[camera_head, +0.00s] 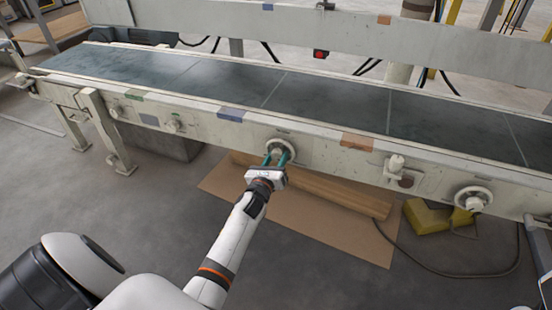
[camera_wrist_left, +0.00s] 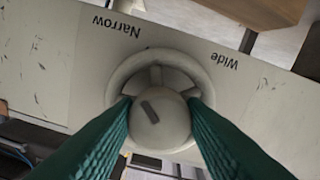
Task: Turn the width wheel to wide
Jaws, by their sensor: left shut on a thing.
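The width wheel (camera_head: 291,149) is a pale round handwheel on the conveyor's front rail. In the left wrist view the wheel (camera_wrist_left: 121,76) has a spoked rim and a round hub (camera_wrist_left: 165,124). A dark bar mark on the hub slants toward the upper left, on the Narrow side. The rail shows "Narrow" (camera_wrist_left: 116,27) and "Wide" (camera_wrist_left: 224,61) upside down, to the upper left and upper right of the wheel. My left gripper (camera_head: 276,157) has its teal fingers on opposite sides of the hub, shut on it. The right gripper is not in view.
The dark belt (camera_head: 330,95) runs above the rail. Another handwheel (camera_head: 473,198) and a pale knob (camera_head: 395,165) sit farther right on the rail. Below are a cardboard sheet (camera_head: 330,238), a brown beam (camera_head: 340,189) and a yellow pedal (camera_head: 425,215) with a cable.

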